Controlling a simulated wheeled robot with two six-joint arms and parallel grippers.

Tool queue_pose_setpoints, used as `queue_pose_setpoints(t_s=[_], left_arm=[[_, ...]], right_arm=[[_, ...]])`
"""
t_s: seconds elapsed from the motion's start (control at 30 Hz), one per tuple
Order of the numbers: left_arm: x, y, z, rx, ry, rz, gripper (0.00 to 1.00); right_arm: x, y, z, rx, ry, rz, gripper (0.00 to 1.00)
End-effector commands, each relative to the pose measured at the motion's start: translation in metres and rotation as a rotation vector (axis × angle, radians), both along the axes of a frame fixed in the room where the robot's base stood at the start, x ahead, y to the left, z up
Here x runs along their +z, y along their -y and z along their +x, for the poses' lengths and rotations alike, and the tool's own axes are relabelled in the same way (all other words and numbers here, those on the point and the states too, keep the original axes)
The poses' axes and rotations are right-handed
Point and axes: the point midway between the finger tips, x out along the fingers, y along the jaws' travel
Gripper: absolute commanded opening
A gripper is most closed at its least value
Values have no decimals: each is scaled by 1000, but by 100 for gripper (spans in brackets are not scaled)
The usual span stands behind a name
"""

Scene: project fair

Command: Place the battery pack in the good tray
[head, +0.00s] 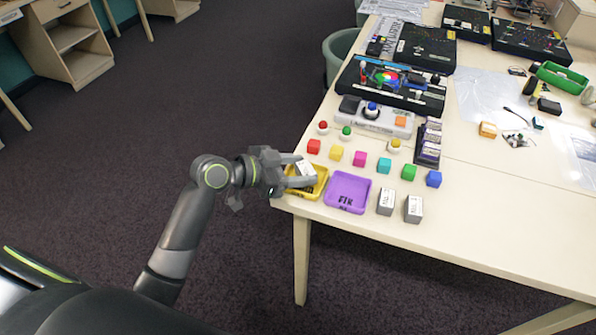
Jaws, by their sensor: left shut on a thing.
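My left gripper (301,170) comes in from the left and is shut on a pale grey block, which looks like the battery pack (306,169). The pack is over the yellow tray (320,188) at the table's near left corner; I cannot tell if it touches the tray floor. The yellow tray's label is mostly hidden by the gripper and pack. A purple tray (358,182) marked FIX sits just right of it. Two similar grey blocks, one (386,201) and another (413,209), stand right of the purple tray. My right gripper is not in view.
Button boxes and a purple-grey rack (428,145) stand farther back. The table's front right (500,220) is clear.

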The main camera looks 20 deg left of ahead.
Motion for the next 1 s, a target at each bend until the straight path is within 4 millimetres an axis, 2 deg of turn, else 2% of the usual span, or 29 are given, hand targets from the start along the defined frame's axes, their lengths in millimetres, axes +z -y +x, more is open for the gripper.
queue_pose_setpoints(t_s=[0.1, 0.47, 0.5, 0.63, 1.0], left_arm=[[-11, 0, 0, 0, 0, -1, 27], [-16, 0, 0, 1, 2, 0, 27], [-15, 0, 0, 1, 2, 0, 53], [-15, 0, 0, 1, 1, 1, 70], [-11, 0, 0, 1, 1, 1, 72]], right_arm=[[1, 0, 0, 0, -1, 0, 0], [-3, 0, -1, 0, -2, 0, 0], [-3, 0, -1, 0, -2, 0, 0], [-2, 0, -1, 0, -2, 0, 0], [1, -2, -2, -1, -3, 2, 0]])
